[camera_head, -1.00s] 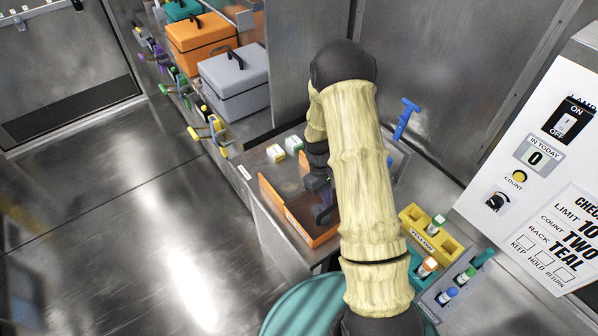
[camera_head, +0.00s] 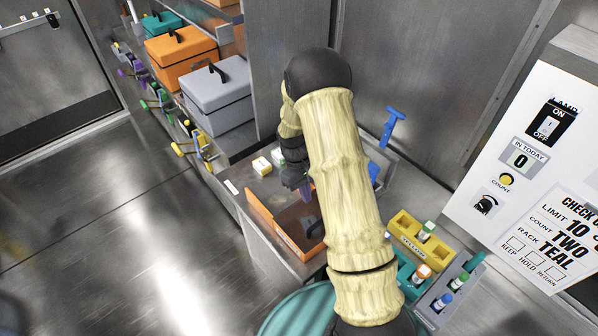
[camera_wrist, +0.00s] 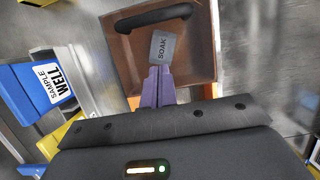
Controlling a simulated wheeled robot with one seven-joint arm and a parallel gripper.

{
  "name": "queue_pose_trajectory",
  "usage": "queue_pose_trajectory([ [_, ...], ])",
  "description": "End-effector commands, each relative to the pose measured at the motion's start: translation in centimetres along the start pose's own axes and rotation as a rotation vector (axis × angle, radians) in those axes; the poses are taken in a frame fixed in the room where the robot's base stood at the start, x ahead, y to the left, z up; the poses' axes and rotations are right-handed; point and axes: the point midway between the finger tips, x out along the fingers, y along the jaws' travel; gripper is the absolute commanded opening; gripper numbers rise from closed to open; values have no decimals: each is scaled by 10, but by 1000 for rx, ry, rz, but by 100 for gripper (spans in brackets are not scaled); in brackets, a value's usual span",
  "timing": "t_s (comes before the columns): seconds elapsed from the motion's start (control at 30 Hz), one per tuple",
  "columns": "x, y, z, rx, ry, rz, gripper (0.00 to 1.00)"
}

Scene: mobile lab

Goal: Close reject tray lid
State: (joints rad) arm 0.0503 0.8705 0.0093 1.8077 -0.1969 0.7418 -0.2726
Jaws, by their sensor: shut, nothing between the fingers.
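An orange tray (camera_head: 262,222) stands on the metal bench in the head view, left of my arm. Its brown interior shows partly, and my arm hides its right side. My gripper (camera_head: 306,192) is over the tray's far part, fingers pointing down. In the wrist view the purple fingertips (camera_wrist: 158,72) are together and empty, in front of a grey tag marked SOAK (camera_wrist: 162,48). Behind them is an orange-brown surface with raised edges (camera_wrist: 197,62) and a dark bar handle (camera_wrist: 153,17). I cannot tell whether the fingers touch it, or how the lid stands.
A yellow rack (camera_head: 407,226), a teal rack (camera_head: 408,272) and a grey rack (camera_head: 445,290) with vials stand right of my arm. White-topped blocks (camera_head: 262,165) sit behind the tray. A blue lever (camera_head: 390,128) rises at the back. A grey case (camera_head: 217,92) stands far left.

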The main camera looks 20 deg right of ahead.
Motion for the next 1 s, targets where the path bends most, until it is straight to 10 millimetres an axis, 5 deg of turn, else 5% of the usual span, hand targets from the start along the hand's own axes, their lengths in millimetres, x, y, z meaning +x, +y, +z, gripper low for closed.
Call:
queue_pose_trajectory([
  [0.4,-71,1,-1,1,5,0,0],
  [1.0,-77,0,0,0,3,0,0],
])
